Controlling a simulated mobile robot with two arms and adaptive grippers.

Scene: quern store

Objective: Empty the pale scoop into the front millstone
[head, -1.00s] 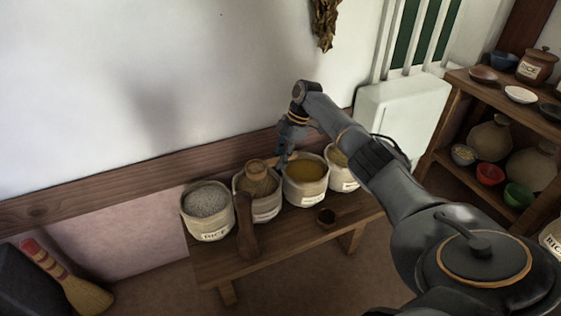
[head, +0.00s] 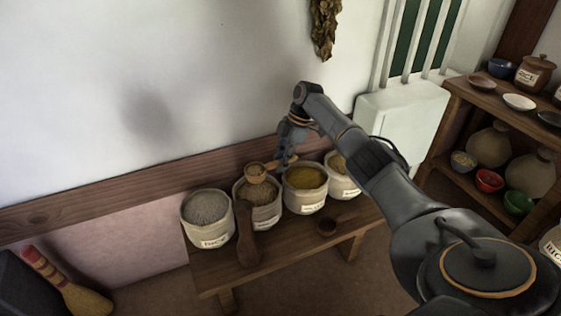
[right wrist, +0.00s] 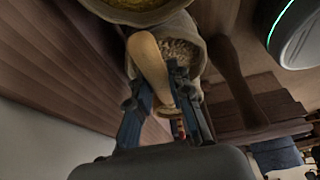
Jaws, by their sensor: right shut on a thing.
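My right gripper (head: 284,164) is over the row of sacks on the bench. It is shut on the pale wooden scoop (head: 256,173), which is just above the second sack from the left. In the right wrist view the scoop's pale, rounded wooden body (right wrist: 150,65) stands between the two dark fingers (right wrist: 165,105), with that sack's grain behind it. I cannot tell how full the scoop is. I cannot make out the front millstone in either view. My left gripper is out of view.
Several labelled grain sacks, such as the rice sack (head: 208,235), stand on a wooden bench (head: 285,248) by the wall. A shelf (head: 460,92) with bowls and jars is right.

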